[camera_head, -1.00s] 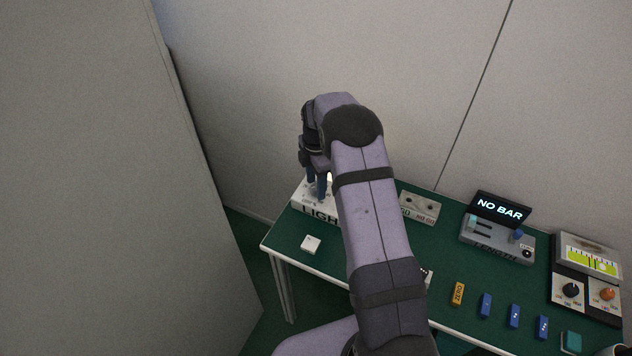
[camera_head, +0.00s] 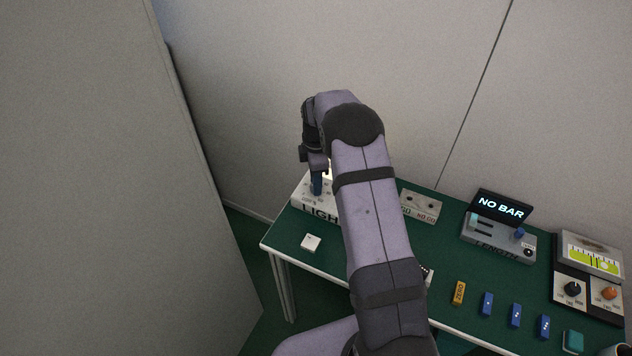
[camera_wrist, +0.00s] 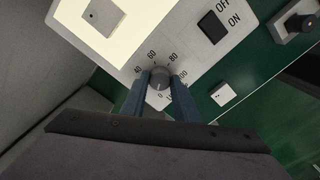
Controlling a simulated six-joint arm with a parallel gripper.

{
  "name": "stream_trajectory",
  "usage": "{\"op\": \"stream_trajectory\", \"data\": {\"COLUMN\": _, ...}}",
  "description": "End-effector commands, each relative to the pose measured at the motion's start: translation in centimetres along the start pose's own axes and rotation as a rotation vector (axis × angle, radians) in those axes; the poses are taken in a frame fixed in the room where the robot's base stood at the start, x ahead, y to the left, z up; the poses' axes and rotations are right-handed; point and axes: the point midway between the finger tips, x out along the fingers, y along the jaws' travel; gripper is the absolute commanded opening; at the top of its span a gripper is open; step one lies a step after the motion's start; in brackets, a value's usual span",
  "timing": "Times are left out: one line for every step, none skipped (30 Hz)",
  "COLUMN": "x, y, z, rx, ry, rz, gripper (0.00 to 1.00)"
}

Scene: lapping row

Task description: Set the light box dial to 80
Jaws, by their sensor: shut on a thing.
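The light box (camera_head: 300,202) is white and stands at the left end of the green table, partly hidden behind my arm. In the wrist view its dial (camera_wrist: 160,79) is a grey round knob beside a printed scale with 40, 60, 80 and 100. The 60 and 80 lie just above the knob, on either side of its middle. My gripper (camera_wrist: 161,90) is shut on the dial, with one blue finger on each side. In the head view my gripper (camera_head: 317,186) points down onto the box. I cannot tell exactly which number the dial points to.
The box has a bright panel (camera_wrist: 130,44) with a pale square on it, and a black OFF/ON switch (camera_wrist: 212,27). A small white block (camera_head: 311,243) lies in front of the box. A grey device (camera_head: 420,206) and a NO BAR display (camera_head: 500,208) stand right.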

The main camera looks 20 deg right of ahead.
Motion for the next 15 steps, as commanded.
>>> {"op": "stream_trajectory", "data": {"x": 0.02, "y": 0.04, "z": 0.03, "rx": 0.044, "ry": 0.0, "rz": 0.001, "gripper": 0.05}}
{"op": "stream_trajectory", "data": {"x": 0.01, "y": 0.04, "z": 0.03, "rx": 0.072, "ry": 0.0, "rz": 0.001, "gripper": 0.05}}
{"op": "stream_trajectory", "data": {"x": 0.01, "y": 0.03, "z": 0.03, "rx": 0.111, "ry": 0.0, "rz": 0.001, "gripper": 0.05}}
{"op": "stream_trajectory", "data": {"x": 0.0, "y": 0.03, "z": 0.03, "rx": 0.139, "ry": 0.0, "rz": 0.001, "gripper": 0.05}}
{"op": "stream_trajectory", "data": {"x": -0.01, "y": 0.03, "z": 0.03, "rx": 0.168, "ry": 0.0, "rz": 0.001, "gripper": 0.05}}
{"op": "stream_trajectory", "data": {"x": -0.01, "y": 0.03, "z": 0.03, "rx": 0.206, "ry": 0.0, "rz": 0.001, "gripper": 0.05}}
{"op": "stream_trajectory", "data": {"x": -0.01, "y": 0.02, "z": 0.03, "rx": 0.234, "ry": 0.0, "rz": 0.001, "gripper": 0.05}}
{"op": "stream_trajectory", "data": {"x": -0.01, "y": 0.02, "z": 0.03, "rx": 0.263, "ry": 0.0, "rz": 0.001, "gripper": 0.05}}
{"op": "stream_trajectory", "data": {"x": -0.01, "y": 0.02, "z": 0.04, "rx": 0.301, "ry": 0.0, "rz": 0.001, "gripper": 0.05}}
{"op": "stream_trajectory", "data": {"x": -0.01, "y": 0.02, "z": 0.04, "rx": 0.329, "ry": 0.0, "rz": 0.001, "gripper": 0.05}}
{"op": "stream_trajectory", "data": {"x": -0.02, "y": 0.01, "z": 0.04, "rx": 0.358, "ry": 0.0, "rz": 0.001, "gripper": 0.05}}
{"op": "stream_trajectory", "data": {"x": -0.02, "y": 0.01, "z": 0.04, "rx": 0.395, "ry": 0.0, "rz": 0.001, "gripper": 0.05}}
{"op": "stream_trajectory", "data": {"x": -0.02, "y": 0.01, "z": 0.04, "rx": 0.424, "ry": -0.001, "rz": 0.001, "gripper": 0.05}}
{"op": "stream_trajectory", "data": {"x": -0.02, "y": 0.01, "z": 0.04, "rx": 0.453, "ry": -0.001, "rz": 0.001, "gripper": 0.05}}
{"op": "stream_trajectory", "data": {"x": -0.02, "y": 0.01, "z": 0.04, "rx": 0.49, "ry": -0.001, "rz": 0.001, "gripper": 0.05}}
